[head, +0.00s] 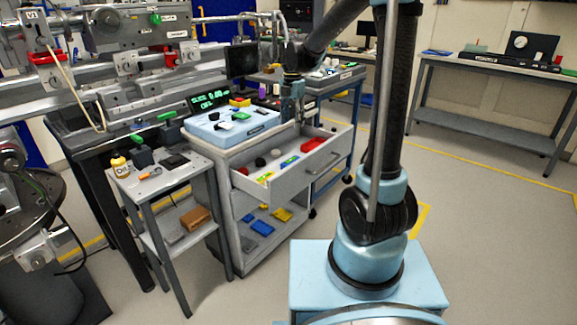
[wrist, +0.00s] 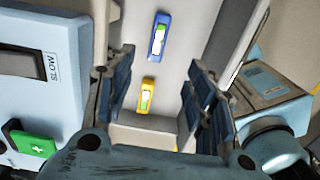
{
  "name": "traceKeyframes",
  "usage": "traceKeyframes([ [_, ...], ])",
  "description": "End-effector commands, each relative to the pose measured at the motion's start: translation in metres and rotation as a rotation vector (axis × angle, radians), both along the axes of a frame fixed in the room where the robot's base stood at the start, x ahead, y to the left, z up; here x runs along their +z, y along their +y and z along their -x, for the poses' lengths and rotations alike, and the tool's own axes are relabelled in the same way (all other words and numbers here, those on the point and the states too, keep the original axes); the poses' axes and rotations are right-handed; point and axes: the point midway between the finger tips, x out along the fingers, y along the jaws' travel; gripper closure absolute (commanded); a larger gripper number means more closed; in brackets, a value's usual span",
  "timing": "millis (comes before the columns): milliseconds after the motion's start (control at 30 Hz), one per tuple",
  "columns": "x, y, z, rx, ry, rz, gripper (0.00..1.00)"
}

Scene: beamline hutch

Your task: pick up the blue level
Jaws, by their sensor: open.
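The blue level (wrist: 159,35) lies in the open drawer (head: 310,165). It is a small blue bar with green and white marks on top. My gripper (wrist: 158,78) is open and empty above the drawer. In the wrist view the blue level lies beyond the fingertips, near the top edge. A similar yellow level (wrist: 146,96) lies between the fingers in the picture, below them. In the head view my gripper (head: 292,112) hangs by the cart's right side, its tips hard to make out.
A red object (head: 314,143) and dark round pieces lie in the drawer. A side table (head: 165,178) with a yellow bottle stands left.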

Motion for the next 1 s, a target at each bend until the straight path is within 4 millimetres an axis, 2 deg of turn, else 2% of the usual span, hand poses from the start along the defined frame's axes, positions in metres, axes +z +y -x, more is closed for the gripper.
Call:
traceKeyframes([
  [700, -0.106, 0.005, 0.001, 0.006, 0.0, 0.0, 0.5],
  [1000, -0.124, 0.005, 0.002, 0.006, 0.0, 0.0, 0.5],
])
